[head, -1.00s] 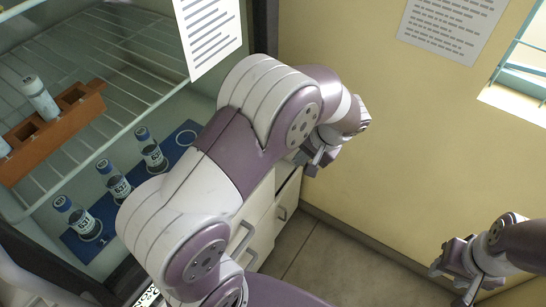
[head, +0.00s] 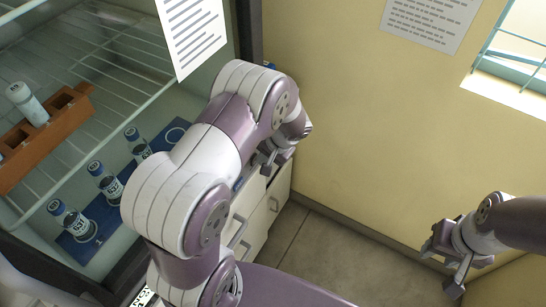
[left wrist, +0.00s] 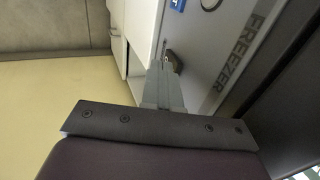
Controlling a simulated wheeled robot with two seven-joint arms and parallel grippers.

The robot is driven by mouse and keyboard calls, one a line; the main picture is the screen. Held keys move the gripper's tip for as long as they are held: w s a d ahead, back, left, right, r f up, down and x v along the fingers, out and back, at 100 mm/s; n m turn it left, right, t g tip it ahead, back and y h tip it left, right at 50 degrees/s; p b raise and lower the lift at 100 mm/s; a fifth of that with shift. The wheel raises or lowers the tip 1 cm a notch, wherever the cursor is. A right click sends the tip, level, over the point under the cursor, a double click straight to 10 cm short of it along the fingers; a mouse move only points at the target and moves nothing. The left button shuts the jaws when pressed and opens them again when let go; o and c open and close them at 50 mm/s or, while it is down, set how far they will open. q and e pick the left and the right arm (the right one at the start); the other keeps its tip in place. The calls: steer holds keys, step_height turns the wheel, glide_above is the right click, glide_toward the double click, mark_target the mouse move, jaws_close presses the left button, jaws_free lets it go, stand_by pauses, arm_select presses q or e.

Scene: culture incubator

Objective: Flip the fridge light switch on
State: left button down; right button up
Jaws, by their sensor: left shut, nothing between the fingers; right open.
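The fridge or incubator (head: 250,40) stands at the left in the head view, with glass shelves inside. In the left wrist view its grey panel (left wrist: 222,45) carries the word FREEZER. A small dark lever-like part (left wrist: 183,65) sticks out of that panel just beyond my left fingertips; I cannot tell whether it is the light switch or whether they touch. My left gripper (head: 267,162) is shut and empty, close to the appliance's right side; its fingers also show in the left wrist view (left wrist: 163,84). My right gripper (head: 446,266) is open and empty at the lower right.
Labelled bottles (head: 75,222) stand on a blue mat (head: 103,212), below a brown rack (head: 30,146). A paper sheet (head: 190,35) hangs in front. White drawers (head: 258,215) stand beyond my left arm. A yellow wall (head: 350,130) closes the right; floor (head: 305,250) is clear.

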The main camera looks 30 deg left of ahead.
arm_select(q)
steer(key=shift+a, duration=0.2)
steer(key=shift+a+r, duration=0.1)
steer(key=shift+a, duration=0.15)
steer(key=shift+r+p, duration=0.4)
steer(key=shift+r, duration=0.5)
steer(key=shift+w+d+f, duration=0.1)
